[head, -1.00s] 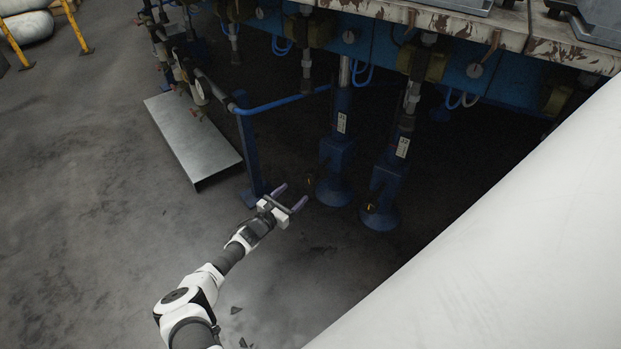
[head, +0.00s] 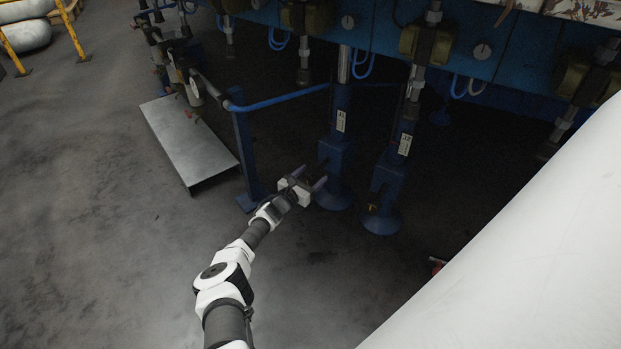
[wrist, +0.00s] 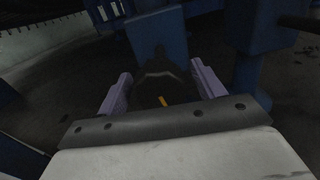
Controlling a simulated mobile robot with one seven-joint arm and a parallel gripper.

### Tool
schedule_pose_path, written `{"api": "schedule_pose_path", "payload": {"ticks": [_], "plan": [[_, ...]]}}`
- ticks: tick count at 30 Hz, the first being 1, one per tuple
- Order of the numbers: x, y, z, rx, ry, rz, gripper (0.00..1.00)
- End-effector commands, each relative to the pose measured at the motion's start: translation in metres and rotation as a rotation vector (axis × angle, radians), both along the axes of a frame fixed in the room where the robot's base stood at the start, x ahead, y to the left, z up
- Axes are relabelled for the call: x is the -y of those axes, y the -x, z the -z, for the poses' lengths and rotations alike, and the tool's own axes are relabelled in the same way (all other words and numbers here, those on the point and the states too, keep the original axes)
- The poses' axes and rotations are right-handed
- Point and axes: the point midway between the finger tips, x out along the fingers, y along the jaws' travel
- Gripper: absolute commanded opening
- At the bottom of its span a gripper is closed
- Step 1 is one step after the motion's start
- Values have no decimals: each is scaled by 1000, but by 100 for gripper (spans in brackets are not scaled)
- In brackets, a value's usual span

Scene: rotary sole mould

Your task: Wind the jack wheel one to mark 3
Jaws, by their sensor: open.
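Two blue screw jacks stand on round feet under the machine: a left jack (head: 336,150) and a right jack (head: 388,180). Each has a white label too small to read surely. My gripper (head: 310,176) is open in front of the left jack's lower housing and hides its small wheel in the head view. In the wrist view a dark round wheel (wrist: 158,72) with a yellow mark (wrist: 163,101) lies between the spread fingers; I cannot tell if they touch it. The right jack's wheel (head: 372,208) shows a small yellow mark. No mark number is readable.
A blue post with a rail (head: 243,150) stands just left of my gripper. The machine's blue beam (head: 380,40) and pipes overhang the jacks. The floor at lower left is open.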

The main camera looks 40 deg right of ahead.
Motion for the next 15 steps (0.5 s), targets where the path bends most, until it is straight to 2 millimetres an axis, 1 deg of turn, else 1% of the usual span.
{"api": "schedule_pose_path", "payload": {"ticks": [2, 9, 12, 15], "plan": [[0, 0, 0, 0, 0, 0, 67], [0, 0, 0, 0, 0, 0, 35], [0, 0, 0, 0, 0, 0, 23], [0, 0, 0, 2, -1, 0, 23]]}}
